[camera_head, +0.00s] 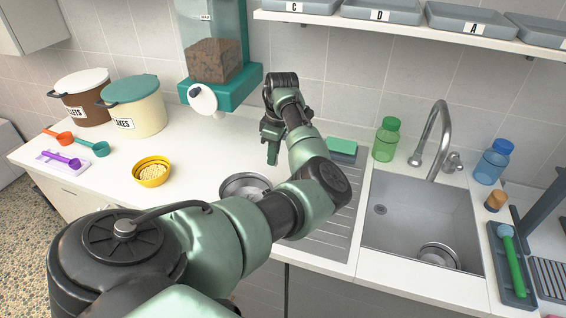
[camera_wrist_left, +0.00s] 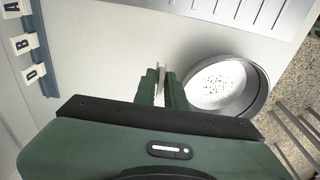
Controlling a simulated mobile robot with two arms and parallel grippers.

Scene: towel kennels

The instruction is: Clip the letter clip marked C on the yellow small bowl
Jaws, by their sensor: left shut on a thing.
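The yellow small bowl (camera_head: 151,182) stands on the counter at the left in the head view, filled with pale pellets. My left gripper (camera_head: 271,158) points down over the counter, to the right of the yellow bowl and well apart from it. In the left wrist view my left gripper (camera_wrist_left: 161,98) is shut on a thin, pale letter clip (camera_wrist_left: 160,77), seen edge-on. Its letter does not show. Other letter clips marked A (camera_wrist_left: 13,10), B (camera_wrist_left: 22,44) and D (camera_wrist_left: 35,74) sit on a dark rail. My right gripper is not in view.
A metal bowl (camera_head: 229,186) stands on the counter near my left gripper, partly hidden by my arm. Colored scoops (camera_head: 98,149) and two lidded tubs (camera_head: 137,108) lie left, a teal dispenser (camera_head: 222,92) behind. The sink (camera_head: 410,215) is at right.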

